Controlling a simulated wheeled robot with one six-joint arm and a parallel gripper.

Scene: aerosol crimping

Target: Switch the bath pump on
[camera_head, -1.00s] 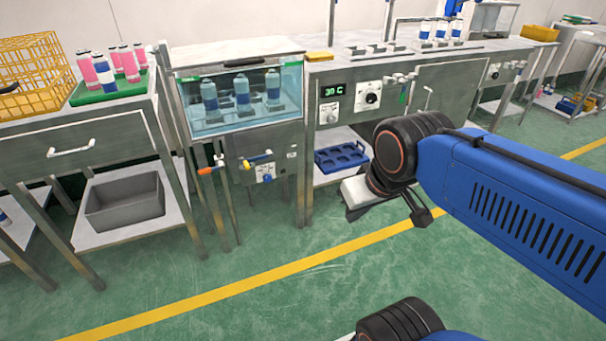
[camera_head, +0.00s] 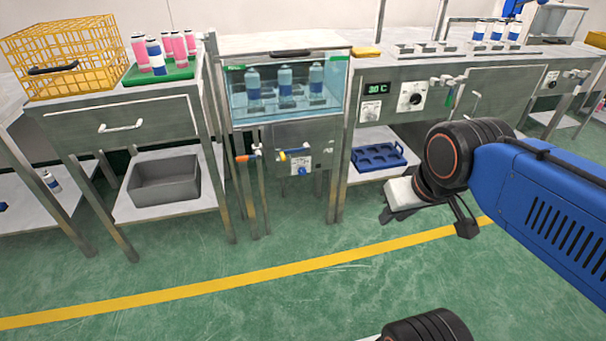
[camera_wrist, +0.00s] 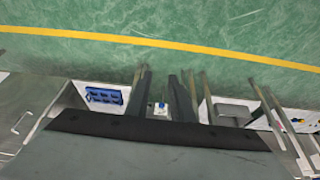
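The glass-fronted bath (camera_head: 285,92) stands in the middle of the head view with several blue-and-white cans in it. On the steel panel below it are a blue rotary knob on a white plate (camera_head: 302,168) and a yellow-handled valve (camera_head: 294,152). The blue knob also shows small in the wrist view (camera_wrist: 160,106), between the fingers. I cannot read the knob's setting. My gripper (camera_head: 428,216) is right of the bath, in front of the neighbouring bench, apart from the panel. In the wrist view its two dark fingers (camera_wrist: 162,84) are apart with nothing held.
An orange-handled valve on pipes (camera_head: 243,157) stands left of the panel. The right bench has a temperature display (camera_head: 377,88) and a dial (camera_head: 412,98), with a blue tray (camera_head: 378,157) beneath. A grey bin (camera_head: 165,180) sits low left. The green floor in front is clear.

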